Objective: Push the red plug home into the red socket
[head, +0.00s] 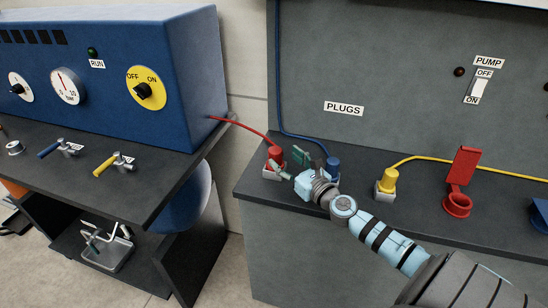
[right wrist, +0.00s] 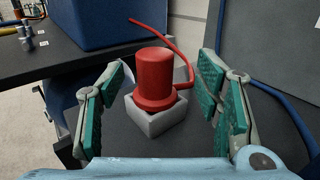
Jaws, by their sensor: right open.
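The red plug (head: 275,156) stands upright in a pale square holder (head: 268,174) at the left end of the grey bench, with a red cable running to the blue cabinet. My right gripper (head: 287,162) is open and empty beside it. In the right wrist view the red plug (right wrist: 155,80) appears between the two green-padded fingers, with a gap on each side. I cannot tell how far the fingertips reach along it. The red socket (head: 457,205) is further right on the bench, its red lid (head: 464,166) raised. My left gripper is out of view.
A blue plug (head: 333,166) stands close to the right of my right gripper. A yellow plug (head: 388,181) with its cable stands between it and the red socket. The grey back panel (head: 400,95) rises behind. A gap separates the bench from the dark table (head: 165,185) at left.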

